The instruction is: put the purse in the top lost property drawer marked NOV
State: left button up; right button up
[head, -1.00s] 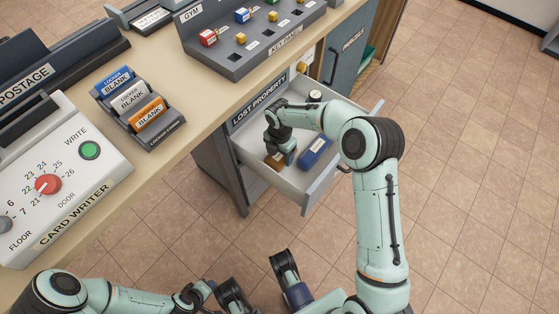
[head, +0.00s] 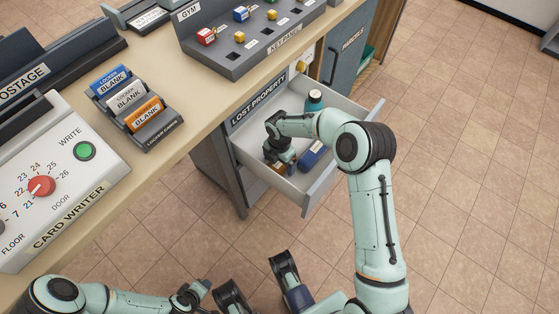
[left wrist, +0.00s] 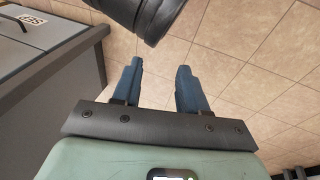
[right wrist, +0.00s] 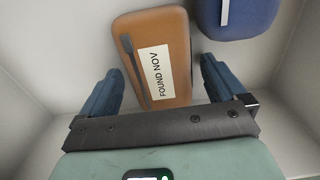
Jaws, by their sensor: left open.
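The orange-brown purse (right wrist: 160,45), with a white tag reading FOUND NOV, lies inside the open lost property drawer (head: 262,173). In the head view only a small piece of the purse (head: 281,169) shows under my right gripper (head: 281,160). In the right wrist view my right gripper (right wrist: 160,80) is open, its blue fingers on either side of the purse's near end with slight gaps. My left gripper (left wrist: 157,85) is open and empty, low over the floor. The drawer's month marking is not visible.
A dark blue case (head: 313,155) lies beside the purse in the drawer, and a teal bottle (head: 314,100) stands at its back. The counter (head: 205,110) overhangs. A lower drawer front (left wrist: 45,45) carries a tag seemingly reading SEP. The floor at right is clear.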

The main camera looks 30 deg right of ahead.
pick_arm(q)
jog(key=shift+g+h, duration=0.3)
jog(key=shift+g, duration=0.4)
jog(key=s+r+p, duration=0.1)
jog(key=s+d+r+p, duration=0.1)
jog(key=s, duration=0.1)
jog(key=s+d+r, duration=0.1)
jog(key=shift+s+d+p, duration=0.1)
jog(key=shift+s+p, duration=0.05)
jog(key=shift+p, duration=0.25)
pick_arm(e)
notch_tip(320, 180, up, 12)
jog(key=shift+r, duration=0.25)
